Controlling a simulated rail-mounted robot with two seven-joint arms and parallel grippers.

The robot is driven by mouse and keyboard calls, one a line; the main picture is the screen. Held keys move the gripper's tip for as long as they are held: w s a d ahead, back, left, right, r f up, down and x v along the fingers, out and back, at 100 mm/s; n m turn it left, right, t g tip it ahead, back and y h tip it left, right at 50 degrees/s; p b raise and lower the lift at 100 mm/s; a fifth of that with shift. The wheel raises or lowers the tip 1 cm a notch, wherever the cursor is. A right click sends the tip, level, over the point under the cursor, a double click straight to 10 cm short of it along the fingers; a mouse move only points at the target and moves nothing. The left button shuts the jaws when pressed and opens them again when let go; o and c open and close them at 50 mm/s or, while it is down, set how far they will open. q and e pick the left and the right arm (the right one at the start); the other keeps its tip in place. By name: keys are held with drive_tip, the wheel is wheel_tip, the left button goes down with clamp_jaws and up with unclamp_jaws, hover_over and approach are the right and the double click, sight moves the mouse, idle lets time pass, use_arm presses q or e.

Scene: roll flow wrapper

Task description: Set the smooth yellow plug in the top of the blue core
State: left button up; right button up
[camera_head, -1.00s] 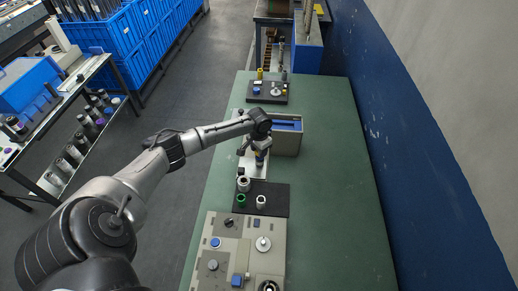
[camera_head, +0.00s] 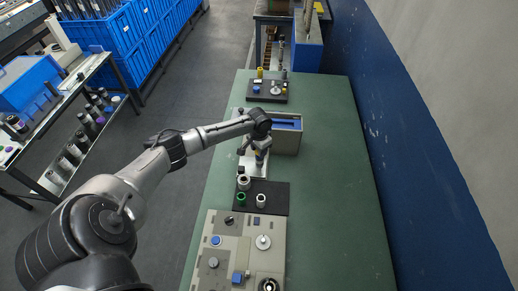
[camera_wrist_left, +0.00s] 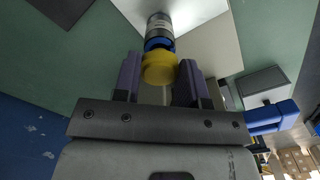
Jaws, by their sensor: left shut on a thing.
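My left gripper (camera_wrist_left: 159,82) is shut on the smooth yellow plug (camera_wrist_left: 159,68), which sits between its two purple-padded fingers. Just beyond the plug in the left wrist view is the blue core (camera_wrist_left: 157,43), with a grey cylindrical part (camera_wrist_left: 158,24) behind it. The plug lines up with the core's end and appears to meet it; how deep it sits is hidden by the plug itself. In the head view the left gripper (camera_head: 259,144) is over the pale plate beside the blue-topped box, and the plug and core are small there. My right gripper is not in view.
The grey box with a blue top (camera_head: 287,138) stands close right of the gripper. A black mat (camera_head: 275,193) with several ring-shaped parts and a control panel (camera_head: 240,262) lie nearer. A dark tray (camera_head: 267,97) of parts lies farther. The green table (camera_head: 335,180) is clear at right.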

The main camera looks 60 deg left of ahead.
use_arm(q)
drive_tip(key=shift+f, duration=0.35)
drive_tip(key=shift+f, duration=0.1)
idle(0.6)
drive_tip(key=shift+p, duration=0.4)
drive_tip(key=shift+f, duration=0.1)
drive_tip(key=o, duration=1.4)
drive_tip(key=shift+o, duration=0.2)
